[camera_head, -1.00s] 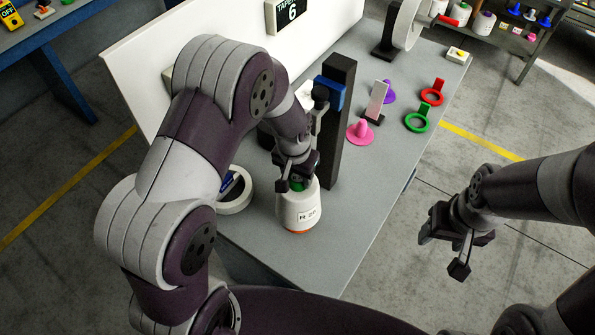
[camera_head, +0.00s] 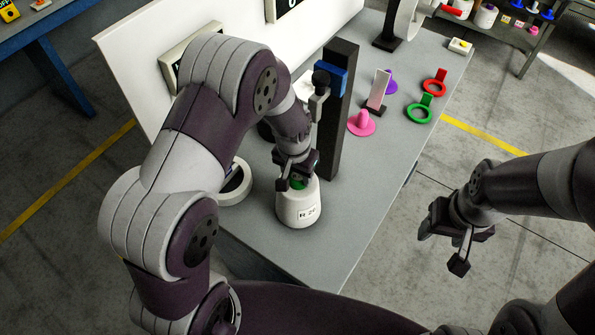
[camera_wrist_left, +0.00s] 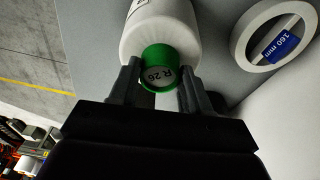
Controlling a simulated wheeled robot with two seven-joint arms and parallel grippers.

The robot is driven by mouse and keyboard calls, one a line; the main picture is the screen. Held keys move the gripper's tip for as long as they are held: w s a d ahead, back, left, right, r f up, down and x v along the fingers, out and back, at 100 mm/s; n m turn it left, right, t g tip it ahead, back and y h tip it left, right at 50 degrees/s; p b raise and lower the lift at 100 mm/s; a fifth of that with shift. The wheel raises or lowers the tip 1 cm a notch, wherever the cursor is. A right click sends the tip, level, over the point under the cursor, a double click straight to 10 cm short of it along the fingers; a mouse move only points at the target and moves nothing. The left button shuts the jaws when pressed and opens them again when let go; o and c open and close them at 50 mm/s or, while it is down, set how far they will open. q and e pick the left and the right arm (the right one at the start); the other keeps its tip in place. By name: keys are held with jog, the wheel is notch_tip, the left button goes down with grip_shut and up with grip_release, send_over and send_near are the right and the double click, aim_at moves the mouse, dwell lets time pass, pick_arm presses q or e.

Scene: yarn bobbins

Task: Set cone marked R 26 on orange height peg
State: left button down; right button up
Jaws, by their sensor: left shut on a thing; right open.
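The white cone marked R 26 (camera_head: 298,208) stands upright near the front of the grey bench, label facing me. Its green top also carries R 26 in the left wrist view (camera_wrist_left: 160,72). My left gripper (camera_head: 297,182) is shut on this green top from above, one finger on each side. The orange peg is not visible now; the cone's base covers the spot where orange showed earlier. I cannot tell whether the cone bears on it. My right gripper (camera_head: 452,232) is open and empty, off the bench's right side.
A black post (camera_head: 339,120) with a blue slider stands just behind the cone. Pink (camera_head: 362,124), red (camera_head: 436,82) and green (camera_head: 420,114) pieces lie farther back. The bench right of the cone is clear.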

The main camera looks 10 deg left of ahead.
pick_arm(q)
jog(key=shift+f, duration=0.2)
jog(key=shift+c, duration=2.2)
grip_release()
jog(key=shift+r, duration=0.35)
notch_tip(320, 180, up, 12)
jog(key=s+b, duration=0.1)
jog(key=b, duration=0.2)
jog(key=shift+s+a, duration=0.15)
jog(key=shift+s, duration=0.1)
